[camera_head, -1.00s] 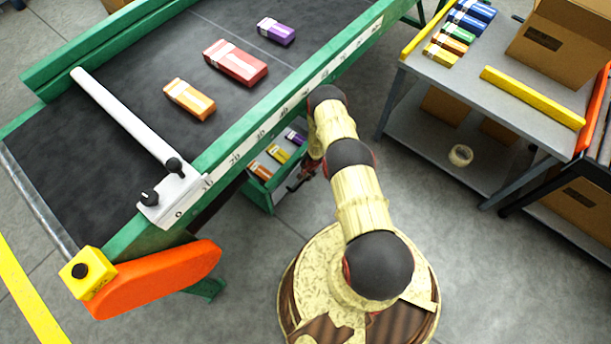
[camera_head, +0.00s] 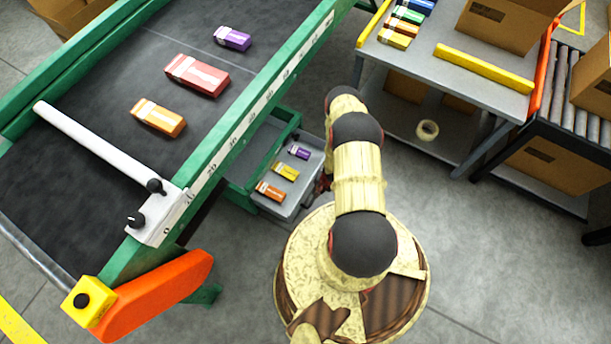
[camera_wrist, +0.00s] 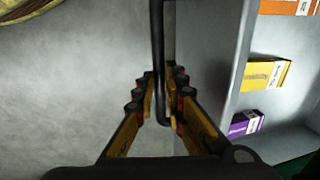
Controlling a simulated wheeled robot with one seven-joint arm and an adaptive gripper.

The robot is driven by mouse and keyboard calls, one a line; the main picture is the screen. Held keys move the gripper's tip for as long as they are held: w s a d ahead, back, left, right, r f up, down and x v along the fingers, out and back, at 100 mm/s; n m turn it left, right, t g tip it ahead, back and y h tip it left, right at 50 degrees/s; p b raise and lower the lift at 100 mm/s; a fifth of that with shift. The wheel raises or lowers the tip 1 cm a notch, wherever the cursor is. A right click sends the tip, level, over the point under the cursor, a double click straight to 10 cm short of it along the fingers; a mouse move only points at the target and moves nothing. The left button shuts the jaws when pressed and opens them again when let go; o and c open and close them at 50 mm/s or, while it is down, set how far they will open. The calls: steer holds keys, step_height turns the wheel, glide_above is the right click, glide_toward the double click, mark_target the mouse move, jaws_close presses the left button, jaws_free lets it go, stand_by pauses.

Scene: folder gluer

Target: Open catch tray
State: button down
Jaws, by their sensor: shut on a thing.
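The grey catch tray (camera_head: 268,205) is slid out from under the green conveyor in the head view. It holds an orange box (camera_head: 271,190), a yellow box (camera_head: 286,172) and a purple box (camera_head: 299,152). In the wrist view the tray's inside wall (camera_wrist: 240,62) shows at the right, with the same boxes. My gripper (camera_wrist: 163,100) is shut on the tray's dark bar handle (camera_wrist: 158,45), which runs between the fingers. In the head view my arm mostly hides the gripper and handle at the tray's outer side.
The conveyor belt (camera_head: 90,100) above bears several boxes and a white guide bar (camera_head: 95,140). A grey table (camera_head: 440,75) with boxes and a cardboard carton stands at the right. A tape roll (camera_head: 427,130) lies on its lower shelf. Open floor lies around my base.

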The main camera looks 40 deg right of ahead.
steer(key=s+d, duration=0.2)
steer(key=s, duration=0.5)
steer(key=shift+s+d, duration=0.3)
steer(key=shift+d, duration=0.05)
steer(key=c, duration=1.8)
jaws_free()
steer(key=shift+c, duration=0.2)
steer(key=shift+r, duration=0.1)
step_height(320, 180, up, 12)
steer(key=s, duration=0.2)
steer(key=shift+d+f, duration=0.2)
steer(key=shift+d, duration=0.2)
